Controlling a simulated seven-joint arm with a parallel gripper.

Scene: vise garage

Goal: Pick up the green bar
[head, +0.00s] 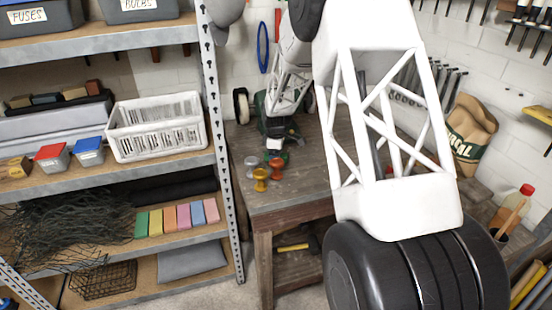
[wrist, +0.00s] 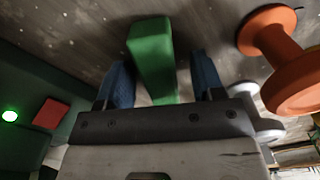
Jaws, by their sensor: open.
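The green bar (wrist: 150,50) shows in the wrist view as a long block on the grey wooden bench top, running between my fingers. My gripper (wrist: 165,76) is open, with one blue finger on each side of the bar. There is a gap at the right finger. The left finger is close to the bar, and I cannot tell if they touch. The bar's near end is hidden behind the gripper's dark palm. In the head view, my gripper (head: 274,145) is low over the bench, and I cannot make out the bar there.
An orange spool-shaped piece (wrist: 277,60) stands right of my gripper. Pale pieces lie beside it. The head view shows a yellow piece (head: 261,178) and a silver piece (head: 251,166) on the bench (head: 300,195). A shelf with a white basket (head: 157,127) stands left.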

